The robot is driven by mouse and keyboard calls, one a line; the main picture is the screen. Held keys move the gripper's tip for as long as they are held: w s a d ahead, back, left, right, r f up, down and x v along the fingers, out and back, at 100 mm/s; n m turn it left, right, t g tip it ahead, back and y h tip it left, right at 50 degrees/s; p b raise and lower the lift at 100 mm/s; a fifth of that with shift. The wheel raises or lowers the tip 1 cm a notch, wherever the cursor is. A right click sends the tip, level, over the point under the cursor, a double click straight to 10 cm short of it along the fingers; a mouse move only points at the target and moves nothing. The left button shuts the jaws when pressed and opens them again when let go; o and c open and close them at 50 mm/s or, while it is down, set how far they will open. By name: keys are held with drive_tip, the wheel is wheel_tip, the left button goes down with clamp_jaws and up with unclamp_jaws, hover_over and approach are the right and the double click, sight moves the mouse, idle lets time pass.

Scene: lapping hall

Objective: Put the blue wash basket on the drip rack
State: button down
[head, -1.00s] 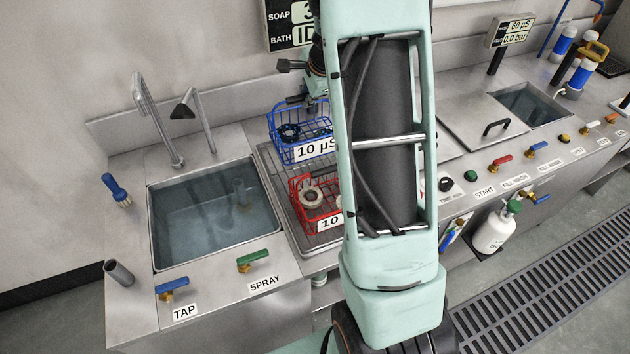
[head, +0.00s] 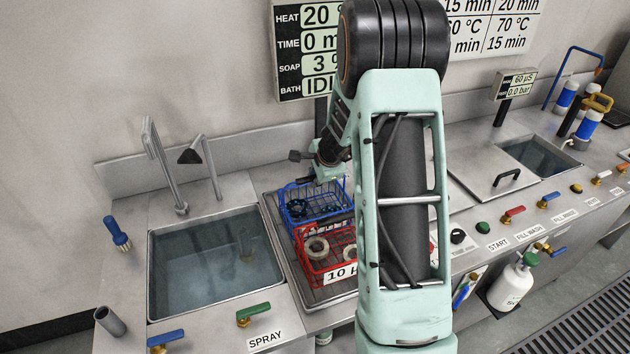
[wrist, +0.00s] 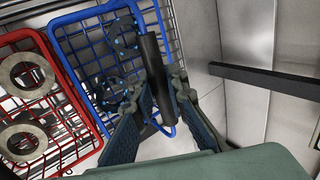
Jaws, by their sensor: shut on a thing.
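The blue wash basket (head: 310,217) is a wire basket holding dark ring-shaped parts. It is over the back part of the drip rack (head: 277,228), behind the red basket (head: 319,268). I cannot tell whether its bottom touches the rack. My gripper (head: 326,176) is above the basket's back side. The basket looks about level. The red basket also shows in the wrist view (wrist: 62,130), close beside the blue one.
A sink (head: 215,262) with water and two taps is left of the rack. The red basket carries pale rings and a label. My arm hides the rack's right part. A lidded bath (head: 480,178) and a control row with coloured levers lie to the right.

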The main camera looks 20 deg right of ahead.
drive_tip(key=shift+r, duration=0.1)
drive_tip(key=c, duration=1.9)
unclamp_jaws()
drive_tip(key=shift+c, duration=0.2)
drive_tip(key=shift+s+r, duration=0.15)
drive_tip(key=shift+r, duration=0.05)
drive_tip(key=p+v, duration=0.1)
drive_tip(key=v, duration=1)
drive_tip(key=shift+s+r+p, duration=0.15)
drive_tip(key=shift+r+p, duration=0.05)
drive_tip(key=shift+p, duration=0.15)
